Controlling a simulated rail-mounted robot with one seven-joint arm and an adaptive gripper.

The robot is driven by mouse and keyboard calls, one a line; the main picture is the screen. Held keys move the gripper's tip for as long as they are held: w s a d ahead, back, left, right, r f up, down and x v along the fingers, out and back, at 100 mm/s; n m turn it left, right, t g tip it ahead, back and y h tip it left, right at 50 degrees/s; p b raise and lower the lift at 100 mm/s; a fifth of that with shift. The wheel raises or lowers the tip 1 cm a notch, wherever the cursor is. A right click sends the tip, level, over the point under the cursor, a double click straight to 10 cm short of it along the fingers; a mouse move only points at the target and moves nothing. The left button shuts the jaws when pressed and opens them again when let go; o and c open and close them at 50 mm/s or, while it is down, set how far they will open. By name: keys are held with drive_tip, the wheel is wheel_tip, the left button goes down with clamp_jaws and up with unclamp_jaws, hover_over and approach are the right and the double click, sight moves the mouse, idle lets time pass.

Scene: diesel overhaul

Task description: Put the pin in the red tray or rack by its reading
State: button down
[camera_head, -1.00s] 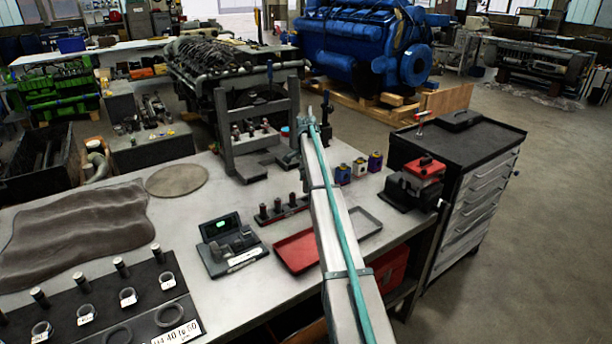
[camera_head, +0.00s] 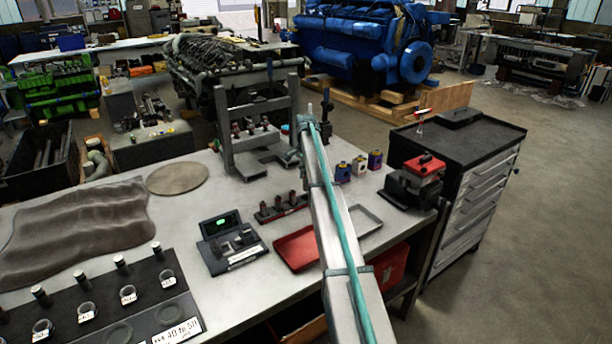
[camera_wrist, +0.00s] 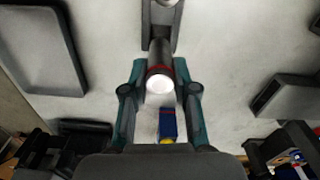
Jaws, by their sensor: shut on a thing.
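In the wrist view my gripper (camera_wrist: 160,78) has its teal fingers closed on a dark cylindrical pin (camera_wrist: 160,64). The pin has a red band and a bright end facing the camera. In the head view my arm hides the gripper and the pin. The red tray (camera_head: 290,252) lies on the bench left of my arm, partly covered by it. The small red rack (camera_head: 268,216) behind it holds several dark pins. A gauge with a green lit display (camera_head: 222,222) stands left of the tray; its figures are too small to read.
A grey tray (camera_head: 372,219) lies right of my arm. It seems to be the one in the wrist view (camera_wrist: 45,88). Small blue and purple boxes (camera_head: 343,172), a grey press frame (camera_head: 226,140) and a red-topped vice (camera_head: 426,164) stand nearby. Labelled pins and rings fill a black board (camera_head: 65,310).

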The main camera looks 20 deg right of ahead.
sight(306, 186)
drive_tip(key=shift+f, duration=0.15)
drive_tip(key=shift+f, duration=0.35)
drive_tip(key=shift+f+b, duration=0.3)
drive_tip(key=shift+f, duration=0.05)
idle(0.6)
drive_tip(key=shift+f, duration=0.3)
drive_tip(key=shift+f+b, duration=0.5)
drive_tip(key=shift+f, duration=0.95)
idle(1.0)
drive_tip(key=shift+f, duration=0.3)
drive_tip(key=c, duration=0.8)
unclamp_jaws()
